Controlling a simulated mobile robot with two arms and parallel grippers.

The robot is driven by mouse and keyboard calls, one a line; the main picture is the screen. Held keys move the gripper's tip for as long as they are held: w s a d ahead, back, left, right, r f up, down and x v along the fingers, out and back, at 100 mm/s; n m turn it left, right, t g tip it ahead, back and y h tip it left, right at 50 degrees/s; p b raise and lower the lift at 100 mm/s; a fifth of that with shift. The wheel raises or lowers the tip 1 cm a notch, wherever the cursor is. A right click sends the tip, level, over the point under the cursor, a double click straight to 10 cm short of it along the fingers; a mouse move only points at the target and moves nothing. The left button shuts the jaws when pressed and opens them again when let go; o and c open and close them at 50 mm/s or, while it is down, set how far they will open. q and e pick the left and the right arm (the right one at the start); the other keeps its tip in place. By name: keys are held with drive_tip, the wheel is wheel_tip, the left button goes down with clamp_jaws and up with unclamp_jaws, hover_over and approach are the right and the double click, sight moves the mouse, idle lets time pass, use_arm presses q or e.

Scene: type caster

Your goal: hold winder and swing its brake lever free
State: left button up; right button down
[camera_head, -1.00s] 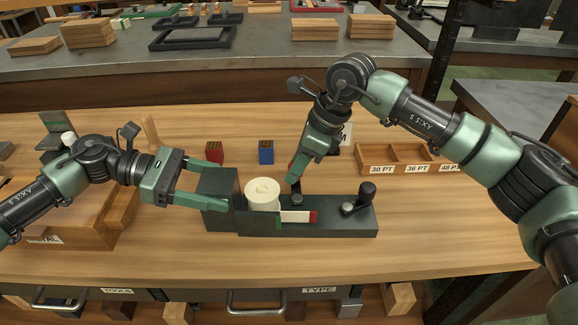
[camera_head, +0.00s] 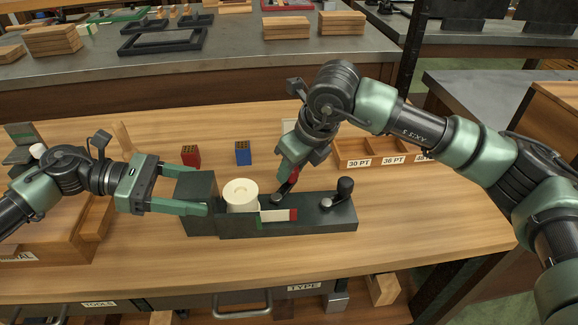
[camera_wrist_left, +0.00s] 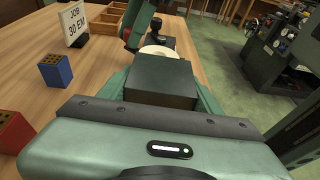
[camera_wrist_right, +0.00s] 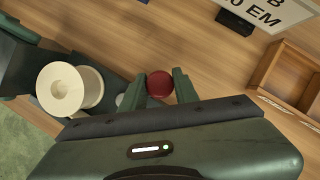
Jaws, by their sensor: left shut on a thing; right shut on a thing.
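The winder (camera_head: 310,224) is a long dark base on the wooden bench, with a tall block (camera_head: 200,190) at its left end and a cream spool (camera_head: 241,193). My left gripper (camera_head: 194,191) is shut on the block, one finger along each side; the block also fills the left wrist view (camera_wrist_left: 160,80). The brake lever's red knob (camera_head: 293,177) is right of the spool, and its arm leans right from its pivot (camera_head: 280,199). My right gripper (camera_head: 287,171) is shut on this knob, which shows between its fingers in the right wrist view (camera_wrist_right: 159,85).
A crank with a black knob (camera_head: 345,187) stands at the winder's right end. A strip with a red end (camera_head: 293,214) is on its front. Red (camera_head: 191,156) and blue (camera_head: 243,153) blocks stand behind. A wooden compartment tray (camera_head: 375,150) is at back right.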

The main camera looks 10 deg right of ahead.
idle(0.4)
drive_tip(key=c, duration=1.1)
unclamp_jaws()
drive_tip(key=shift+o, duration=0.2)
drive_tip(key=shift+r, duration=0.1)
drive_tip(key=v, duration=1.2)
drive_tip(key=shift+d, duration=0.1)
